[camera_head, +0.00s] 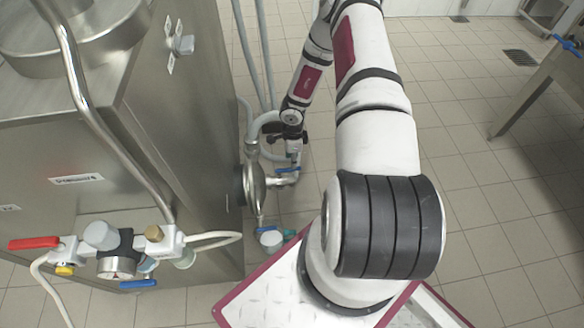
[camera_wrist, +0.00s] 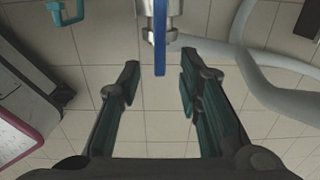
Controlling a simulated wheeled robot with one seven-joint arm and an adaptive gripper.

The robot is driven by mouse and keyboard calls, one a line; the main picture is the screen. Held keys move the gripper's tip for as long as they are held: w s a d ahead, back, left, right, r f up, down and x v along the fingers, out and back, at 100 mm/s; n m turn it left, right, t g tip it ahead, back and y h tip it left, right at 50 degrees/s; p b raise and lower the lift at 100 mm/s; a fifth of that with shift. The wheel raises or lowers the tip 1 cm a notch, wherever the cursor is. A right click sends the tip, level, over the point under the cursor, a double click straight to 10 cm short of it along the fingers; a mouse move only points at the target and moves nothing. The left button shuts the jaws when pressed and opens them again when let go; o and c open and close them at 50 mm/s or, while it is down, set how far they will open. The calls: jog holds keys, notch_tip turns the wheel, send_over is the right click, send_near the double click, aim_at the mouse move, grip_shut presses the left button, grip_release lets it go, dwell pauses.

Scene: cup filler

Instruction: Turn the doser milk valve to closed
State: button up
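The doser milk valve appears to be the one with the blue lever (camera_head: 287,170) on a steel pipe fitting at the machine's right side. In the wrist view this blue lever (camera_wrist: 160,42) shows edge-on, pointing down the picture from a round steel valve body (camera_wrist: 160,8). My gripper (camera_wrist: 158,84) is open, with its dark green-padded fingers spread. The lever's lower end lies between the fingertip lines, just ahead of the gap. Contact is not visible. In the head view my gripper (camera_head: 290,135) is small and partly hidden above the lever.
The steel machine (camera_head: 170,110) stands close on the left. Its front holds a red lever (camera_head: 34,243) and a gauge (camera_head: 117,264). A grey hose (camera_wrist: 262,80) curves right of my gripper. A teal handle (camera_wrist: 66,12) is at upper left. Tiled floor lies open at right.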

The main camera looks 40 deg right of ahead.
aim_at(288, 170)
notch_tip(288, 170, down, 5)
jog(key=shift+r+b, duration=0.1)
jog(key=shift+b, duration=0.65)
grip_shut()
